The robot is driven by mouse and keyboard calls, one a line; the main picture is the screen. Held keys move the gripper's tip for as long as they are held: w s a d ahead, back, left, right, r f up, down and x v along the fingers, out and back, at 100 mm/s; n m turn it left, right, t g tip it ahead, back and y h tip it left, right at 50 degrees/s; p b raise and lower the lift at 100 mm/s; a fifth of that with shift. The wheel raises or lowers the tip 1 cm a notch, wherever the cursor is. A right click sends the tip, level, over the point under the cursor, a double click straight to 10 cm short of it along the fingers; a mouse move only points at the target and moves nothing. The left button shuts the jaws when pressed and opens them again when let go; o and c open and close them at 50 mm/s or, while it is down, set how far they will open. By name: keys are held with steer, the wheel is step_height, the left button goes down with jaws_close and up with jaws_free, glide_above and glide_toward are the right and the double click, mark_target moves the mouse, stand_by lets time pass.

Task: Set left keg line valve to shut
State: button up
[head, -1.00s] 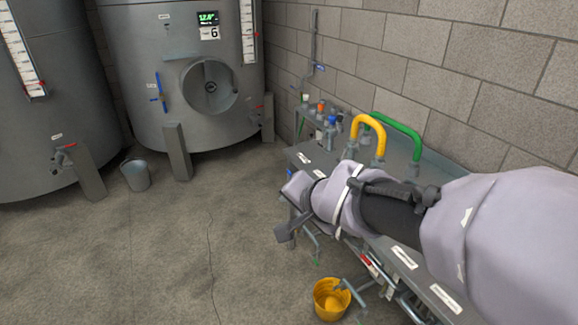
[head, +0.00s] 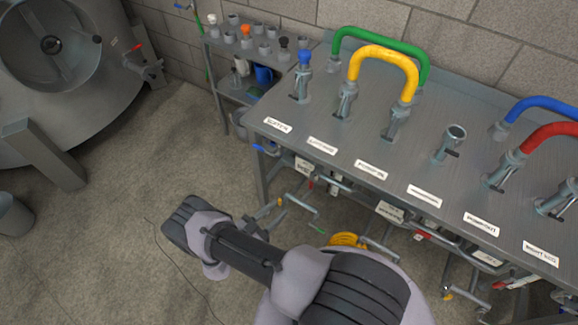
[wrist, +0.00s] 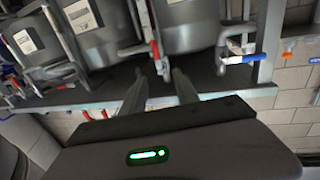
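In the wrist view, a valve with a red lever (wrist: 155,50) hangs from a pipe ahead of my fingertips, and a valve with a blue lever (wrist: 240,59) sits on a pipe to the right. I cannot tell which is the left keg line valve. My gripper (wrist: 158,75) is open and empty, its two grey fingers apart. The red lever lies beyond the gap between them; contact cannot be made out. In the head view, the blue lever (head: 266,150) is at the bench's left front corner. My arm partly hides the area below the bench.
A steel bench (head: 330,145) carries yellow (head: 385,57), green (head: 385,36), blue (head: 545,104) and red (head: 548,138) hoses on labelled couplings. Pipes and valves run beneath its front edge. A yellow bucket (head: 345,240) is partly hidden. Open floor (head: 120,185) lies left.

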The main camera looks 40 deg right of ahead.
mark_target(310, 183)
steer(key=d+b, duration=0.1)
steer(key=d, duration=0.4)
steer(key=w+d+b, duration=0.1)
steer(key=d, duration=0.4)
steer(key=w+d+b, duration=0.1)
steer(key=d, duration=0.5)
steer(key=shift+w, duration=0.15)
steer(key=shift+w+d, duration=0.15)
steer(key=shift+d, duration=0.4)
steer(key=shift+c, duration=0.4)
jaws_close()
